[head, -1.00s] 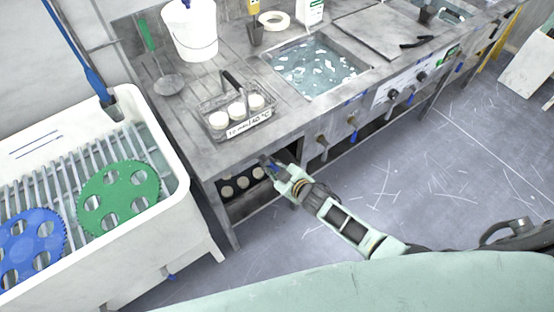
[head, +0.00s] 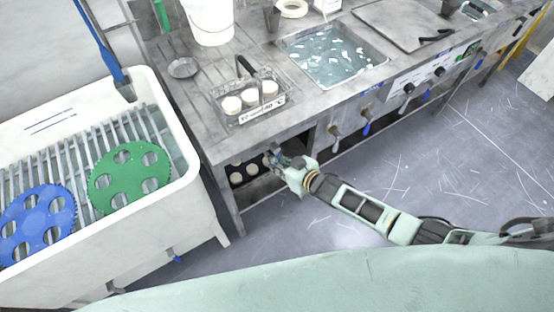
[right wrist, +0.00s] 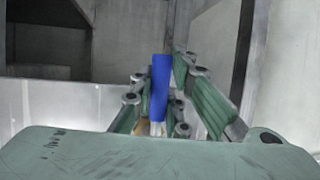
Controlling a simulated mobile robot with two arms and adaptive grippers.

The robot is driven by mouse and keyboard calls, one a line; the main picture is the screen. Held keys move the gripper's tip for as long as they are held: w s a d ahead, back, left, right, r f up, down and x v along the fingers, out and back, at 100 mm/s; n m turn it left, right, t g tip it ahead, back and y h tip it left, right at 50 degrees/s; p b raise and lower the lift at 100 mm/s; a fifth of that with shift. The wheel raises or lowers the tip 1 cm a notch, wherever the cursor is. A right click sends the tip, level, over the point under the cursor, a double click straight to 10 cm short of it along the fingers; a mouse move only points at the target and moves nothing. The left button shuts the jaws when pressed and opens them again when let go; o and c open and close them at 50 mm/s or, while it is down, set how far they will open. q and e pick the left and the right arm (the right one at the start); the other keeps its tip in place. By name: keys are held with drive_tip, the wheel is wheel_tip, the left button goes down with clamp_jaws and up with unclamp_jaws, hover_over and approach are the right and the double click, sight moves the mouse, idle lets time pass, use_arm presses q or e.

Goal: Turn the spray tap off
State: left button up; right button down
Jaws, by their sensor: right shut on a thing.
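My right gripper (head: 274,157) is at the front of the steel bench, low near its left end, just below the front edge. In the right wrist view the gripper (right wrist: 158,100) is shut on a blue tap lever (right wrist: 160,85), which stands upright between the green fingers. In the head view the fingers largely hide this lever. The lever's valve body is hidden, and I cannot read a label for it. The blue spray wand (head: 102,40) stands at the back of the white tub. My left gripper is not in view.
The white tub (head: 190,165) at left holds a green platen (head: 128,158) and a blue platen (head: 35,205) on a rack. More taps with blue levers (head: 366,128) line the bench front to the right. A shelf with pale discs (head: 237,178) lies below. The floor at right is clear.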

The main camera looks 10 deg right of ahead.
drive_tip(key=c, duration=1.7)
unclamp_jaws()
drive_tip(key=v, duration=1.2)
